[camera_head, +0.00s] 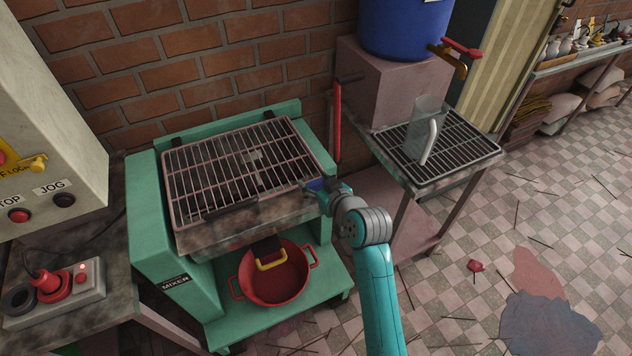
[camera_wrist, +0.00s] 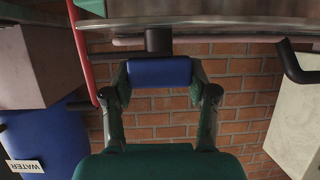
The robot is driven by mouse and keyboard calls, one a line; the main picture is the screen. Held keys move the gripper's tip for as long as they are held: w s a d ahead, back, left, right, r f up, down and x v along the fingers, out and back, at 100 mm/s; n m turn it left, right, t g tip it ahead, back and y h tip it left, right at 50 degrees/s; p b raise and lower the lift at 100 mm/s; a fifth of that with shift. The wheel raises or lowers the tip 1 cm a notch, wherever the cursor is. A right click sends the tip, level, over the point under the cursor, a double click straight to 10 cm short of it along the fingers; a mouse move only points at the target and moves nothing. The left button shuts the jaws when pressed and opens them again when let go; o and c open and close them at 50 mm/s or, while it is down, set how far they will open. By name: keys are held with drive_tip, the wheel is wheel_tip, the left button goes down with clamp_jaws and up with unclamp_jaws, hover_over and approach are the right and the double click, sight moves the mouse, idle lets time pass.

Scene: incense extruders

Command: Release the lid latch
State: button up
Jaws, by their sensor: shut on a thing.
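The green mixer (camera_head: 143,200) has a barred metal lid (camera_head: 185,210) lying shut over its top. A small blue latch grip (camera_head: 316,184) sits at the lid's right front corner. My gripper (camera_head: 314,190) is at that corner, shut on the blue grip. In the wrist view the blue latch grip (camera_wrist: 160,72) lies between the fingertips of my gripper (camera_wrist: 160,85), with a dark stem behind it reaching the mixer's edge. My fingers and wrist partly hide the latch in the head view.
A red lever (camera_head: 338,125) stands upright behind the mixer's right side. A red pot (camera_head: 273,280) sits under the mixer. A grated stand (camera_head: 455,150) with a blue water barrel (camera_head: 400,25) is to the right. A control box (camera_head: 75,290) is at left.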

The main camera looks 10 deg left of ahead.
drive_tip(key=shift+m+t+h, duration=0.3)
drive_tip(key=shift+m+h, duration=0.1)
drive_tip(key=o, duration=1.2)
drive_tip(key=shift+c, duration=0.2)
drive_tip(key=v, duration=1.2)
